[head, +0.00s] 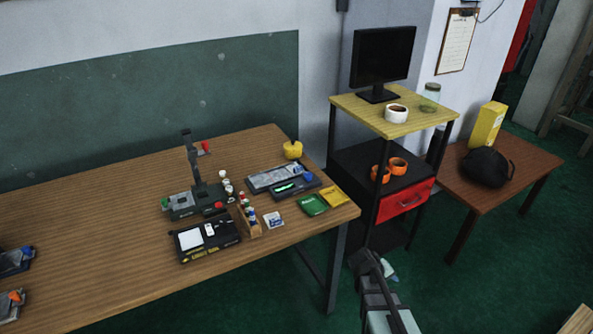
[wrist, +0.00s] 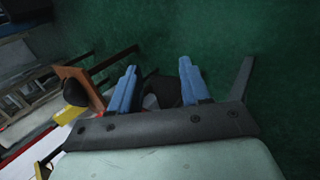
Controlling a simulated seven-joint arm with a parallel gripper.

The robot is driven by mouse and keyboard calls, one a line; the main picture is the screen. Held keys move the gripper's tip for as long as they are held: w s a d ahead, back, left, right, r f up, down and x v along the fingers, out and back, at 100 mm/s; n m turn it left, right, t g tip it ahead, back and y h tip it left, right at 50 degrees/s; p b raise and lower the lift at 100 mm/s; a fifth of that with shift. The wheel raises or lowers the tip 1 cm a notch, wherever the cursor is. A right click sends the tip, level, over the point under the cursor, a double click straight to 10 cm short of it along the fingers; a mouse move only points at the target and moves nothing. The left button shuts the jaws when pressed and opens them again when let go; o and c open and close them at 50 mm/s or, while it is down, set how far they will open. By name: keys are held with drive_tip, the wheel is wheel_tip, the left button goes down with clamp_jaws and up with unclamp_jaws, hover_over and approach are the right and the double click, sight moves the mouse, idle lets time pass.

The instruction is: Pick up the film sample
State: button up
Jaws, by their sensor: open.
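I cannot tell for sure which thing is the film sample. A small flat white-and-blue square (head: 273,220) lies on the wooden workbench (head: 120,215) near its front edge. A white sheet (head: 190,239) lies on a black device (head: 205,238) to its left. Green (head: 313,204) and yellow (head: 333,196) packets lie to its right. My gripper (head: 368,262) is off the workbench, over the floor to its right. In the wrist view its two blue fingers (wrist: 157,66) are apart with nothing held between them.
A rack of small bottles (head: 248,215) stands beside the black device, with an upright stand (head: 193,160) behind. A shelf unit (head: 395,117) with a monitor (head: 382,60) stands right of the workbench. A low table (head: 525,160) holds a black bag (head: 487,167) and yellow box (head: 487,124).

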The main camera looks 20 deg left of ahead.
drive_tip(key=w+a+r+n+t, duration=0.2)
drive_tip(key=w+a+r, duration=0.4)
drive_tip(key=r, duration=0.4)
drive_tip(key=w+a+r+n+t, duration=0.1)
drive_tip(key=w+a+r+t, duration=0.2)
drive_tip(key=w+a+r, duration=0.45)
drive_tip(key=w+a+r+n+t, duration=0.2)
drive_tip(key=w+a+r, duration=0.15)
drive_tip(key=r, duration=0.85)
drive_tip(key=w+a+r+n+g+y, duration=0.1)
drive_tip(key=w+a+n+g+y, duration=0.1)
drive_tip(key=w+a+n+g, duration=0.45)
drive_tip(key=w+a+r+n+g+y, duration=0.1)
drive_tip(key=w+a+n+y, duration=0.2)
drive_tip(key=a, duration=0.6)
drive_tip(key=w+a+r+n+g+y, duration=0.1)
drive_tip(key=w+a+n+g, duration=0.3)
drive_tip(key=a+n, duration=0.3)
hover_over(297, 167)
drive_tip(key=shift+m+t, duration=0.25)
drive_tip(key=shift+m, duration=0.2)
drive_tip(key=f, duration=0.8)
drive_tip(key=shift+w+d+f, duration=0.1)
drive_tip(key=shift+d+f, duration=0.15)
drive_tip(key=shift+f, duration=0.05)
drive_tip(key=shift+a+f, duration=0.15)
drive_tip(key=shift+f, duration=1.15)
drive_tip(key=shift+a+f, duration=0.1)
drive_tip(key=shift+f, duration=1.2)
clamp_jaws()
